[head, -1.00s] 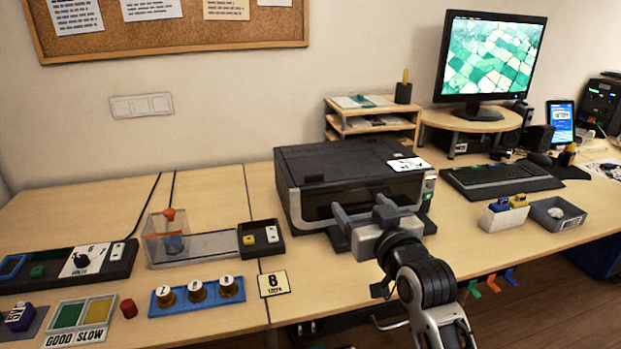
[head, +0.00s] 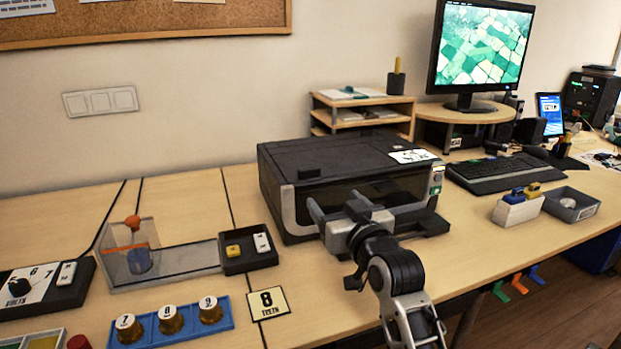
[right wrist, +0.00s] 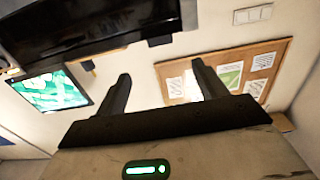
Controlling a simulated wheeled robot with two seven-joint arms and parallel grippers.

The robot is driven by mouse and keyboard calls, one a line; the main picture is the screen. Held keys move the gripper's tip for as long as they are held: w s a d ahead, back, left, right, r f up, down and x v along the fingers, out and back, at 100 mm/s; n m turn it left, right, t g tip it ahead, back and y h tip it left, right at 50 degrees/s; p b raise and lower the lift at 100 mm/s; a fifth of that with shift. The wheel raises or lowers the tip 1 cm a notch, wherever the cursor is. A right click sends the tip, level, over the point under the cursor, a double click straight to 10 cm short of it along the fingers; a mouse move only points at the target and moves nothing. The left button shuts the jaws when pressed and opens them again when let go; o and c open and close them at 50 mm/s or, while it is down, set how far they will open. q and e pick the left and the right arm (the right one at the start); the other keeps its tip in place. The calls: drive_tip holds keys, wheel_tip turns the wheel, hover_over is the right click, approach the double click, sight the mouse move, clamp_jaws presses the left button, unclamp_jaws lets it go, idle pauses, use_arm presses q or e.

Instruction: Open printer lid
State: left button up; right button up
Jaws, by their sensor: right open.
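The printer (head: 345,175) is a dark box with grey sides on the desk, and its black lid (head: 330,155) lies shut on top. A small dark tab (head: 308,171) sits at the lid's front left edge. My right gripper (head: 335,203) is open and empty in front of the printer's front face, its two fingers apart. In the right wrist view the fingers (right wrist: 160,90) are spread with nothing between them, and the printer's dark underside or front edge (right wrist: 90,25) shows at the top left. My left gripper is in no view.
A wooden shelf (head: 362,113) stands behind the printer, with the monitor (head: 478,48) to the right. A clear box with an orange ball (head: 132,222) and a blue knob strip (head: 170,322) lie to the left. Desk at front right is partly clear.

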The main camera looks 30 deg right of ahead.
sight(310, 172)
drive_tip(key=b+x, duration=0.1)
drive_tip(key=x, duration=1.2)
drive_tip(key=shift+a, duration=0.1)
drive_tip(key=shift+w, duration=0.45)
